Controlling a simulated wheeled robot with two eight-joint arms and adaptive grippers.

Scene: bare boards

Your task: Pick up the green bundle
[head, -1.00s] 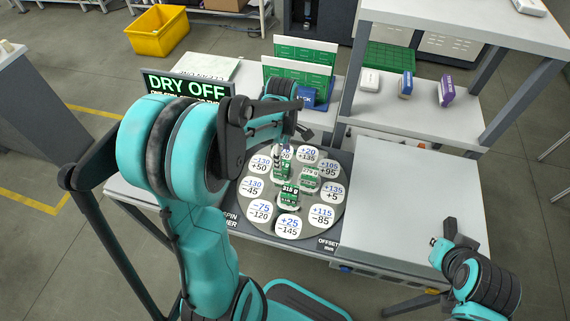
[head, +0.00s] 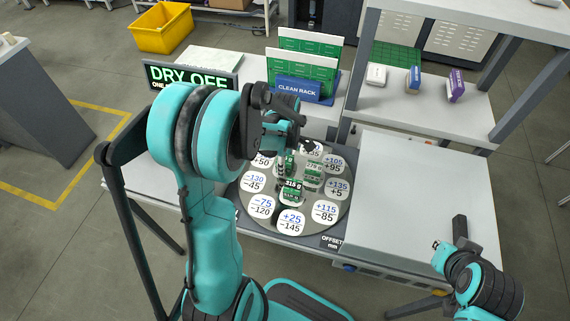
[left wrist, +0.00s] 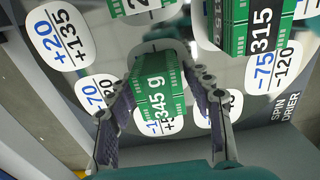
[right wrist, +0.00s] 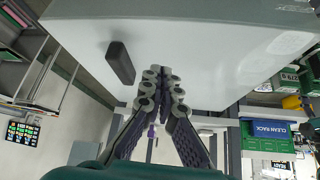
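Several green bundles with weight labels stand on the round grey turntable (head: 252,212). One labelled 315 g (head: 292,190) is at the front, and one reading about 275 g (head: 313,172) is behind it to the right. A third, labelled 345 g (left wrist: 160,88), is between the fingers of my left gripper (left wrist: 164,72) in the left wrist view. The fingers are spread on either side of it; contact is not clear. In the head view my left arm partly hides it. My right gripper (right wrist: 162,80) is shut and empty, above the right-hand bench.
White number discs (head: 291,222) ring the turntable. The DRY OFF sign (head: 192,76) and a blue CLEAN RACK (head: 298,89) holding green boards stand behind.

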